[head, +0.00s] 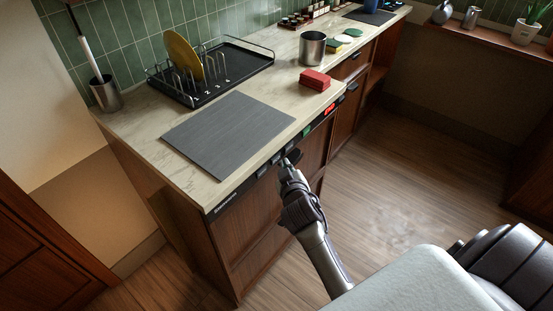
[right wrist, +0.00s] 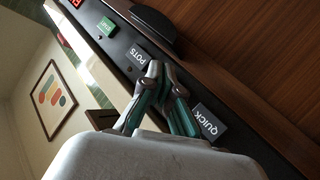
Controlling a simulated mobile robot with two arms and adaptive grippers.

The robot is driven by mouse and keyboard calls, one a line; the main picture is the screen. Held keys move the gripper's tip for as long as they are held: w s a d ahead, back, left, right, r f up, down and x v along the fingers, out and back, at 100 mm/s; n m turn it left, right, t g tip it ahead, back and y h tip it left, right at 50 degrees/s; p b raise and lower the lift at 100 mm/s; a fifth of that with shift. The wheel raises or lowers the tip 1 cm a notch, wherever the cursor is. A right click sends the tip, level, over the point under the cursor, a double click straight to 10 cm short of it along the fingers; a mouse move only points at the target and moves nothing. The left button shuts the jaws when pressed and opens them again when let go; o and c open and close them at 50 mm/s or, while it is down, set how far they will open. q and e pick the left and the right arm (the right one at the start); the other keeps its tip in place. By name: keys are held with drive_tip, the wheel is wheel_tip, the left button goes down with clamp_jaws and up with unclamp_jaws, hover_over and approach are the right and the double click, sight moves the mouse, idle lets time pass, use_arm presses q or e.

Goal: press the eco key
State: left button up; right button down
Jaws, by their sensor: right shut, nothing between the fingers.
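A black control panel (head: 236,189) runs along the front edge of the counter. In the right wrist view it carries a key marked QUICK (right wrist: 209,122), a key marked POTS (right wrist: 138,55) and a green key (right wrist: 108,26) whose marking I cannot read. I cannot make out the word eco on any key. My right gripper (head: 286,163) is shut and empty, its fingertips at the panel. In the right wrist view its fingers hide the stretch between POTS and QUICK. I cannot tell whether they touch. My left gripper is not in view.
A red lit display (head: 330,110) is farther along the panel. A dark handle (right wrist: 145,24) juts out beside the keys. On the counter are a grey mat (head: 228,135), a dish rack (head: 215,85), a red sponge stack (head: 314,80) and a steel pot (head: 312,50).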

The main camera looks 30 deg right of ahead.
drive_tip(key=shift+w+a, duration=0.15)
drive_tip(key=shift+w, duration=0.25)
drive_tip(key=shift+w+a, duration=0.15)
drive_tip(key=shift+w, duration=0.15)
idle(0.5)
drive_tip(key=shift+s, duration=0.1)
drive_tip(key=shift+s+d+p, duration=0.3)
drive_tip(key=shift+s+p, duration=0.15)
drive_tip(key=shift+s, duration=0.2)
drive_tip(key=s, duration=0.1)
drive_tip(key=s+d+p, duration=0.1)
drive_tip(key=s, duration=0.1)
drive_tip(key=s+d+p, duration=0.1)
drive_tip(key=shift+s, duration=0.3)
idle(0.9)
